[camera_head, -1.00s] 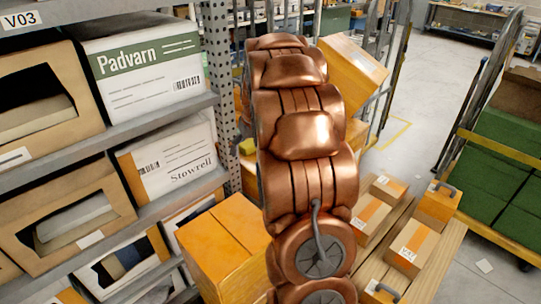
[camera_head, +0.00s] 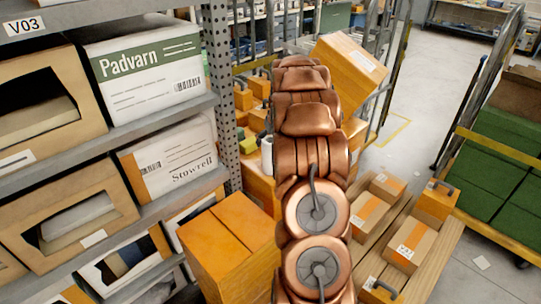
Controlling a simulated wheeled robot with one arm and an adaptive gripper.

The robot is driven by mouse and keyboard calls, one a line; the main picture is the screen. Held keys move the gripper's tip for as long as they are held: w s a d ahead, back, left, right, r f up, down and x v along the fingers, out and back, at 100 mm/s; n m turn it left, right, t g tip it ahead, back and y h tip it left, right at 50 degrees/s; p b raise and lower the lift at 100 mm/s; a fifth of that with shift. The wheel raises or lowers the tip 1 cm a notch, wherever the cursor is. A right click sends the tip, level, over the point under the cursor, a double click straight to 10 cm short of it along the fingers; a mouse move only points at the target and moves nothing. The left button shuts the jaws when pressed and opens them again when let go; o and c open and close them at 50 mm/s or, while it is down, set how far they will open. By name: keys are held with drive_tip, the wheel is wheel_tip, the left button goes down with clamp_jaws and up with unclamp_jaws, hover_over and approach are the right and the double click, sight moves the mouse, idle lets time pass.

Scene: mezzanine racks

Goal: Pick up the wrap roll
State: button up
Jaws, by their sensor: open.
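A small white upright cylinder (camera_head: 267,156), which looks like the wrap roll, shows just left of my arm in the head view. It seems to stand on or beside an orange box behind the rack post. Its right side is hidden by my copper arm, and I cannot tell what it rests on. My arm reaches away from the camera up the middle of the picture. My gripper is not visible, as the arm links cover its place.
Left is a metal rack with a Padvarn box (camera_head: 146,70) and a Stowrell box (camera_head: 172,157). A large orange box (camera_head: 228,250) stands by my arm. Cartons (camera_head: 413,246) lie on a wooden pallet at right. A cart holds green crates (camera_head: 505,165). Grey floor (camera_head: 440,75) is clear between.

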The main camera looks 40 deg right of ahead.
drive_tip(key=shift+p+x, duration=0.8)
drive_tip(key=shift+x, duration=0.2)
drive_tip(key=shift+p+x, duration=0.45)
drive_tip(key=shift+x, duration=0.95)
drive_tip(key=shift+w, duration=0.15)
drive_tip(key=shift+c, duration=0.4)
drive_tip(key=c, duration=1.4)
drive_tip(key=shift+c, duration=0.2)
drive_tip(key=shift+d+r, duration=0.1)
drive_tip(key=shift+r, duration=0.1)
